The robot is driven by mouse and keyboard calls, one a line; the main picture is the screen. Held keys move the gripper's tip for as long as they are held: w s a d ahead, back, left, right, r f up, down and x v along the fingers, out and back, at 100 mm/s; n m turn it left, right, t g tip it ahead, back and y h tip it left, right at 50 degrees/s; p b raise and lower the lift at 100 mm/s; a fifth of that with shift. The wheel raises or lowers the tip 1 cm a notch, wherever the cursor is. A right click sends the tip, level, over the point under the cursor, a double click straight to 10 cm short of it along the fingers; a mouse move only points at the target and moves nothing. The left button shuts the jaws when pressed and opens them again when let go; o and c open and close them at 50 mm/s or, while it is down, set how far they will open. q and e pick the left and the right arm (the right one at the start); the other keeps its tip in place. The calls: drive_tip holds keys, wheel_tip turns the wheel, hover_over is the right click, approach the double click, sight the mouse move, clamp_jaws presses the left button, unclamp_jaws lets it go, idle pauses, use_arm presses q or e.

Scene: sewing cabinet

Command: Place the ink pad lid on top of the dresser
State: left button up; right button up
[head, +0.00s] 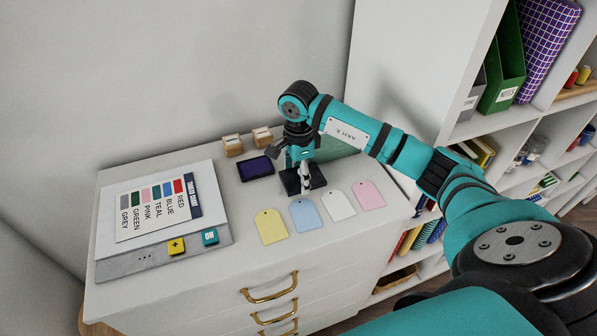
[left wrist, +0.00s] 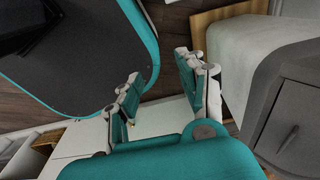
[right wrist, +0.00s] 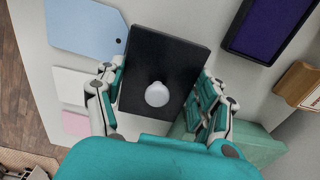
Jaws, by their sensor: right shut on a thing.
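The ink pad lid (head: 292,183) is a black rectangular plate over the white dresser top (head: 205,267). In the right wrist view the lid (right wrist: 162,65) shows a round white knob in its middle. My right gripper (head: 304,185) has its fingers on either side of the lid and is shut on it. The lid looks flat and very near the dresser top; I cannot tell if it touches. The open purple ink pad (head: 256,168) lies just left of it, also in the right wrist view (right wrist: 268,25). My left gripper (left wrist: 160,90) is open and empty, away from the dresser top.
Yellow (head: 271,226), blue (head: 304,214), white (head: 339,204) and pink (head: 368,195) tags lie in front of the lid. Wooden stamps (head: 233,145) and a green box (head: 334,150) stand behind. A color sign board (head: 155,210) fills the left. A shelf (head: 470,125) stands right.

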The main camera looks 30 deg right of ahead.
drive_tip(key=shift+w+f+p, duration=0.15)
drive_tip(key=shift+f+p, duration=0.1)
drive_tip(key=shift+p, duration=0.15)
drive_tip(key=shift+w+f, duration=0.1)
drive_tip(key=shift+f, duration=0.15)
drive_tip(key=shift+f, duration=0.1)
drive_tip(key=shift+f+b, duration=0.2)
drive_tip(key=shift+b, duration=0.15)
drive_tip(key=o, duration=1)
drive_tip(key=shift+r, duration=0.1)
